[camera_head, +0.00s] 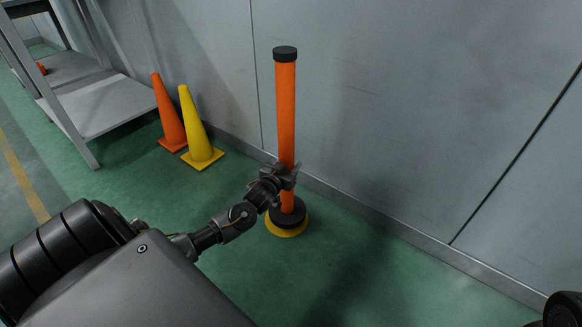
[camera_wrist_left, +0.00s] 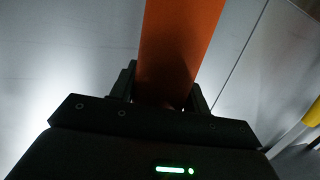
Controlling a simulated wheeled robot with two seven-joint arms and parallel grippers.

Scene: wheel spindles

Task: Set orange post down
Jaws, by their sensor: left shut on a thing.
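The orange post (camera_head: 286,105) stands upright near the wall, with a black cap on top and a black foot (camera_head: 288,215) at its lower end. Under the foot is a yellow disc (camera_head: 286,232) on the green floor. I cannot tell whether the foot touches the disc. My left gripper (camera_head: 287,175) is shut around the lower part of the post. In the left wrist view the post (camera_wrist_left: 178,45) rises between the two fingers (camera_wrist_left: 165,92). The right gripper cannot be made out; only a dark piece of my body shows at the lower right corner.
An orange cone (camera_head: 168,115) and a yellow cone (camera_head: 197,130) stand left of the post by the wall. A grey metal shelf (camera_head: 100,105) stands at the upper left. The wall (camera_head: 400,110) is close behind the post. The green floor right of the post is clear.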

